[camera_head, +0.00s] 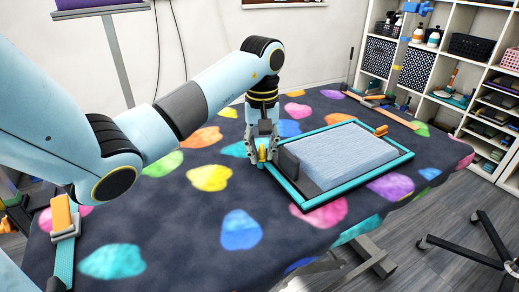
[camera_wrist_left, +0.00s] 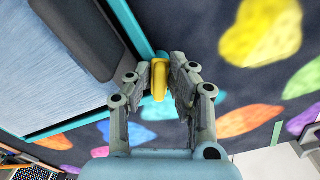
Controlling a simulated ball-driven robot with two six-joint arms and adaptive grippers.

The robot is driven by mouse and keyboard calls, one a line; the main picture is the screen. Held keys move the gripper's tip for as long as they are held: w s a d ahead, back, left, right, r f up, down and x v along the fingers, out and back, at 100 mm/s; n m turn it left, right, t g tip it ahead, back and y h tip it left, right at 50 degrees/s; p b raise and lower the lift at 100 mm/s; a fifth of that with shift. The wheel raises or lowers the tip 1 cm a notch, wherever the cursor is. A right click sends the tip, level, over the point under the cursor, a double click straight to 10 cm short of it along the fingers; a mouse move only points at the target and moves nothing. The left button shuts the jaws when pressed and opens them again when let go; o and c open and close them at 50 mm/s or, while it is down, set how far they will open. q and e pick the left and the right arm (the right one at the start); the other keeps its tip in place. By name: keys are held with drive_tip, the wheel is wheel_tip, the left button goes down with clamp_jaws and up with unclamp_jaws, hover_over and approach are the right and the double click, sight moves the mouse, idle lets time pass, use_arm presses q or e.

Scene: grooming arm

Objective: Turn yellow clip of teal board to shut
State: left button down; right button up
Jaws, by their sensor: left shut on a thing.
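The teal board (camera_head: 358,190) is a teal-framed rectangle lying on the table, with a pale blue-grey pad (camera_head: 345,157) inside it. My left gripper (camera_head: 261,157) points down over that corner. In the left wrist view its fingers (camera_wrist_left: 161,80) are closed around the yellow clip. The fingers partly hide the held clip. My right gripper is not in view.
The table cover is dark with coloured heart shapes, and its left part is mostly clear. An orange and teal item (camera_head: 62,222) is at the left edge. White shelves (camera_head: 437,70) stand behind.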

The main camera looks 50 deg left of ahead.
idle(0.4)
use_arm(q)
drive_tip(key=shift+f+m+b, duration=0.15)
drive_tip(key=shift+m+b, duration=0.25)
drive_tip(key=shift+b, duration=0.15)
drive_tip(key=shift+m+b, duration=0.65)
drive_tip(key=shift+m, duration=0.45)
